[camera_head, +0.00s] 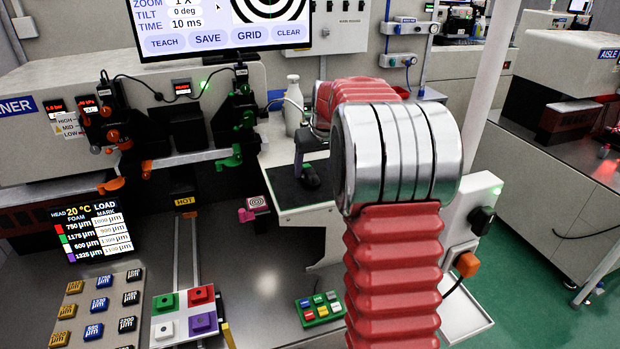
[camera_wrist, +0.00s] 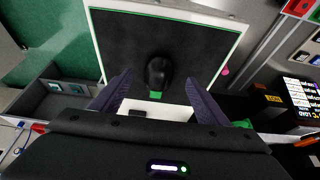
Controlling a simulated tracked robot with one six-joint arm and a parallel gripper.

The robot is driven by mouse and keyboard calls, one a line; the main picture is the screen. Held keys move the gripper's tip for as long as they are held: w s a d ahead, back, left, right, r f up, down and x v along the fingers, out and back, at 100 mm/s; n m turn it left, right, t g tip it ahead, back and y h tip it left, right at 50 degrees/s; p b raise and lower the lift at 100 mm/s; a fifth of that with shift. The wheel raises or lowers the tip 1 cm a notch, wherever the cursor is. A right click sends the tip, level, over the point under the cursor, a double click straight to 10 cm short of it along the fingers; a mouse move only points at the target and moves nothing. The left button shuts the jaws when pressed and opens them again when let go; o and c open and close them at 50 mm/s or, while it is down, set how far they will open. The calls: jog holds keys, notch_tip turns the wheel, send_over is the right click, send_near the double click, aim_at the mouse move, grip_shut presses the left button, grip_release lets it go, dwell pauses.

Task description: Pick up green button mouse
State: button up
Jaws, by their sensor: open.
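The black mouse (camera_wrist: 159,71) lies on a black mat (camera_wrist: 118,40) with a thin green edge, on a white-rimmed surface. Its green button (camera_wrist: 155,95) faces my gripper in the wrist view. My gripper (camera_wrist: 158,80) is open, its two dark purple fingers spread on the left and right of the mouse with nothing held. The fingers' height above the mat is hard to tell. In the head view a small dark shape on the mat (camera_head: 283,187) appears to be the mouse (camera_head: 310,178), just left of my arm, which hides much of that area.
A white bottle (camera_head: 293,105) stands behind the mat. A pink piece with a target pattern (camera_head: 256,204) is left of it. A green button box (camera_head: 320,309), a coloured-block tray (camera_head: 168,327) and several labelled blocks (camera_head: 100,305) sit in front. A monitor (camera_head: 215,25) hangs behind.

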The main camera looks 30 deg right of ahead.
aim_at(312, 176)
jog(key=shift+x, duration=2.6)
jog(key=shift+w, duration=0.15)
jog(key=shift+r, duration=0.1)
jog(key=shift+c, duration=0.6)
jog(key=c, duration=1.1)
